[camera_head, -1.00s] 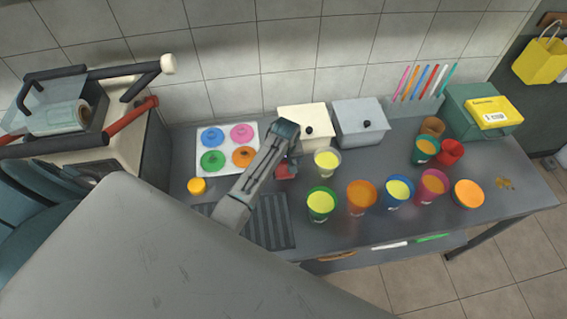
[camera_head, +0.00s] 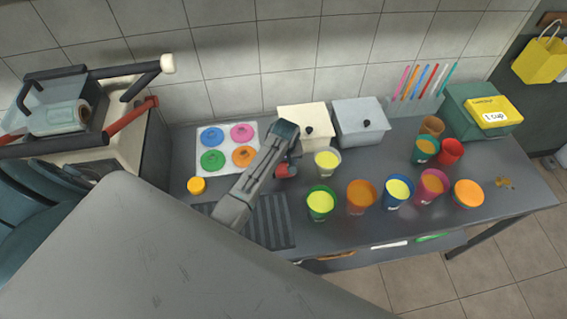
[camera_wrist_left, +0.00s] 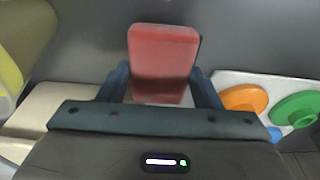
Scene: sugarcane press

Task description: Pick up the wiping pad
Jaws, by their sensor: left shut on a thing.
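The wiping pad is a red block (camera_head: 287,171) near the middle of the counter in the head view, partly hidden by my left arm. In the left wrist view the red pad (camera_wrist_left: 163,58) stands between the two dark fingers. My left gripper (camera_wrist_left: 162,85) is shut on it. In the head view the left gripper (camera_head: 284,163) is at the pad, its fingers mostly hidden. I cannot tell whether the pad touches the counter. My right gripper is not in view.
A yellow drink cup (camera_head: 327,162) stands just right of the pad, with several filled cups beyond. A cream lidded box (camera_head: 304,118) and a grey one (camera_head: 360,116) stand behind. A white tray of coloured lids (camera_head: 227,147) and a dark ribbed mat (camera_head: 270,222) lie left.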

